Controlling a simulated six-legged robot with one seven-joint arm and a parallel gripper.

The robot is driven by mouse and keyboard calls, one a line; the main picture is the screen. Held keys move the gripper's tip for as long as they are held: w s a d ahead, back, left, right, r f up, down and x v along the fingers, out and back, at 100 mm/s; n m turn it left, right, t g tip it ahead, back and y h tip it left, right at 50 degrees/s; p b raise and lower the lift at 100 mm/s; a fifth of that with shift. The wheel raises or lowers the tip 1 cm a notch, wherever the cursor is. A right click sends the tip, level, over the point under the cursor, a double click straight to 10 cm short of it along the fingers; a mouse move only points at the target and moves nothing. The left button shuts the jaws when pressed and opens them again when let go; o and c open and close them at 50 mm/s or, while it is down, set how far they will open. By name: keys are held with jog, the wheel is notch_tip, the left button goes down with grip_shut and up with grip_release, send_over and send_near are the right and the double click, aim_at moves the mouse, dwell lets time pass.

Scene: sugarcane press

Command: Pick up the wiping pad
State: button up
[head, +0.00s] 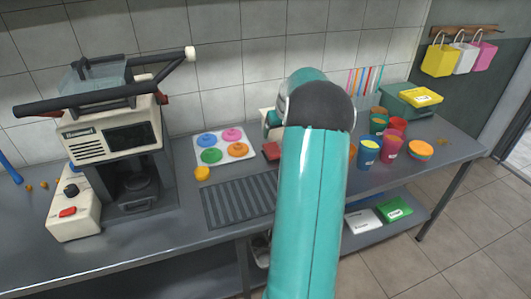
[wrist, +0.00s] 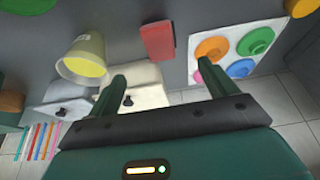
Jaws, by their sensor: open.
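A flat red block (head: 271,151), which looks like the wiping pad, lies on the metal counter just left of my arm in the head view. In the wrist view the red pad (wrist: 157,42) is at top centre, beyond the fingertips and between their lines. My gripper (wrist: 163,71) is open and empty, with its two dark green fingers apart and not touching the pad. In the head view my teal arm hides the gripper and part of the counter around the pad.
A tray of coloured lids (head: 225,148) and a yellow piece (head: 202,173) lie left of the pad. A slotted drain grate (head: 240,200) is in front. The press (head: 115,140) stands left; several cups (head: 368,150) stand right. A pale cup (wrist: 85,60) is near the left finger.

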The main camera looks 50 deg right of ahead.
send_over(274, 150)
jog(key=s+a, duration=0.1)
jog(key=s, duration=0.2)
jog(key=f, duration=0.8)
jog(key=shift+w+f, duration=0.1)
jog(key=shift+w, duration=0.15)
jog(key=x, duration=0.5)
jog(key=shift+w+a, duration=0.1)
jog(key=shift+w, duration=0.1)
jog(key=c, duration=1.1)
